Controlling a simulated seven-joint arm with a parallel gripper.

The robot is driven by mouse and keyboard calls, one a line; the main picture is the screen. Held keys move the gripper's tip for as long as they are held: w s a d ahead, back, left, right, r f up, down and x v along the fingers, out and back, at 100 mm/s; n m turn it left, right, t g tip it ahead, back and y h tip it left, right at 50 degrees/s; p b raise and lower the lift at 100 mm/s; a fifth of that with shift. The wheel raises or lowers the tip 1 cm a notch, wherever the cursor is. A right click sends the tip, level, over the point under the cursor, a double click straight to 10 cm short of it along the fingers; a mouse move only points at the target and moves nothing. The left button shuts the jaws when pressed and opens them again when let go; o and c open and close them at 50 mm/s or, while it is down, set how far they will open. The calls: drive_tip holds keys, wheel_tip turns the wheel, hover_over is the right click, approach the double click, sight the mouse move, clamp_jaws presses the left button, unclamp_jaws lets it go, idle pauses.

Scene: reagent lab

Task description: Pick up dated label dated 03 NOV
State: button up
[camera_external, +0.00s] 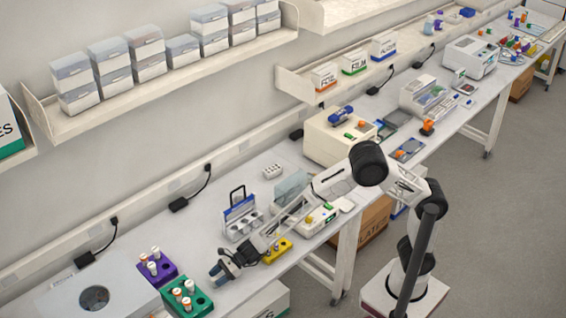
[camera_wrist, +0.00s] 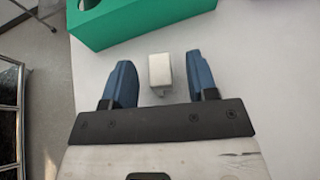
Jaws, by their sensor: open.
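My gripper (camera_wrist: 160,60) is open, with its two blue fingers pointing toward a green rack. A small pale block (camera_wrist: 159,71) lies on the white bench between the fingertips in the wrist view, with a gap on each side. It may be the dated label, but no date or writing is readable on it. In the external view my gripper (camera_external: 222,270) is low over the bench, just right of the green rack, and the pale block cannot be made out there.
The green rack (camera_external: 203,300) holds several capped tubes; its side (camera_wrist: 140,25) is just beyond the fingertips. A purple rack (camera_external: 170,271) stands behind it. A yellow rack (camera_external: 277,252) is right of my gripper. The bench edge and floor (camera_wrist: 45,70) are at left in the wrist view.

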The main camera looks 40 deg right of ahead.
sight(215, 279)
drive_tip(key=shift+x, duration=1.6)
drive_tip(key=c, duration=1)
